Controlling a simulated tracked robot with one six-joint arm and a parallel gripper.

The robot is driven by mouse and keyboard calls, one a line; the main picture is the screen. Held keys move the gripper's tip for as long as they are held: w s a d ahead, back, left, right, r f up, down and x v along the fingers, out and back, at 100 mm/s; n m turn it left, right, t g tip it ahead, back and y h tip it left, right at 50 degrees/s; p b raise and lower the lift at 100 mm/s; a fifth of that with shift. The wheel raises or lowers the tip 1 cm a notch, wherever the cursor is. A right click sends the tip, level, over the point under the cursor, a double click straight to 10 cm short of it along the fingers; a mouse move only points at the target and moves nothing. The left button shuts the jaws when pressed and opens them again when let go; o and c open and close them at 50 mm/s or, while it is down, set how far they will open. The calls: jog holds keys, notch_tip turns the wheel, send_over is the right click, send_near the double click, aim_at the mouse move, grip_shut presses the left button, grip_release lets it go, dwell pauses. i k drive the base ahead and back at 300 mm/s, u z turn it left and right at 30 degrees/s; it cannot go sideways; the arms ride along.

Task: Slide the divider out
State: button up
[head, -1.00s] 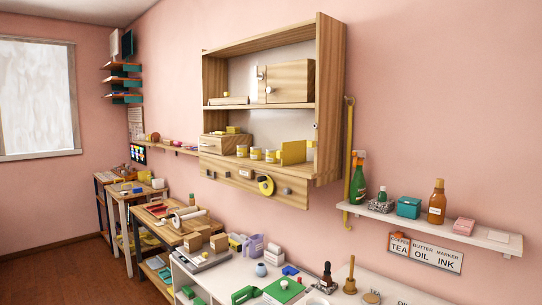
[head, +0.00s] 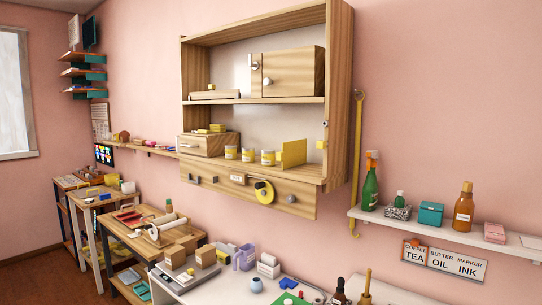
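A flat yellow upright panel (head: 293,153), which looks like the divider, stands on the lower shelf of the wooden wall cabinet (head: 338,90). It is just right of a row of yellow-and-white jars (head: 249,155). A pale space shows to its right, before the cabinet's side wall. Its lower edge meets the shelf; I cannot tell whether it sits in a slot. My gripper is not in view.
A small wooden box (head: 205,145) stands left of the jars. A yellow tape roll (head: 263,192) hangs on the drawer front below. A shelf with bottles (head: 464,207) is at right. A cluttered white table (head: 190,290) lies below.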

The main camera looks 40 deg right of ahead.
aim_at(294, 154)
jog(key=i, duration=0.95)
jog(key=z, duration=0.4)
